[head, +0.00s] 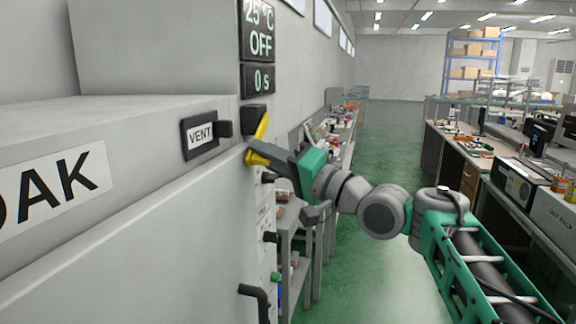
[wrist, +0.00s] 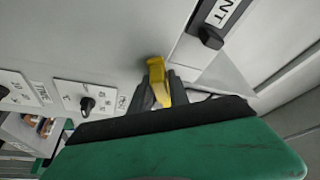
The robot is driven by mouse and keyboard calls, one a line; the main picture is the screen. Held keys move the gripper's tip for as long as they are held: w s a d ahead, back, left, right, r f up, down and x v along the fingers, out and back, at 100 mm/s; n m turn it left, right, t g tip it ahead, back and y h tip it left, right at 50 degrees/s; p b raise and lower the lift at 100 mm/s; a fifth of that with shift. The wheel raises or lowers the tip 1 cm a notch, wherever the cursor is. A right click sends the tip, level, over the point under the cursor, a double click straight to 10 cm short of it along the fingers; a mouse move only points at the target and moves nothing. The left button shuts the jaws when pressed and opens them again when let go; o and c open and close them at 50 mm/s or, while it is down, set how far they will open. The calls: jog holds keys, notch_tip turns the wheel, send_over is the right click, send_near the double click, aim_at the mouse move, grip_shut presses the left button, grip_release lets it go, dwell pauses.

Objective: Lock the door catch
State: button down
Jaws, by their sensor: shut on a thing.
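The yellow lever (head: 262,127), which I take for the door catch, sits on the front of the large grey cabinet, by a dark block. In the head view it leans upward to the right, and a second yellow part shows lower at my gripper. My gripper (head: 265,154) reaches in from the right and is shut on the lever. In the wrist view the yellow lever (wrist: 156,72) stands between the two dark fingers (wrist: 161,90), close to the pale panel. The fingers hide part of the lever, so its exact angle is hard to tell.
A black VENT switch (head: 200,134) is left of the lever. Above are dark displays (head: 258,78). Below, several black knobs and a black handle (head: 255,292) stick out from the cabinet. Benches with equipment (head: 520,185) stand at right; the green aisle between is clear.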

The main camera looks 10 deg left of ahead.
jog(key=shift+w+f+n+b, duration=0.4)
jog(key=shift+f+n+b, duration=0.2)
jog(key=shift+n+b, duration=0.25)
jog(key=c, duration=1.4)
grip_release()
jog(key=shift+o, duration=0.2)
jog(key=v, duration=0.7)
jog(key=shift+d+f+b, duration=0.2)
jog(key=shift+d+b, duration=0.15)
jog(key=shift+d, duration=0.05)
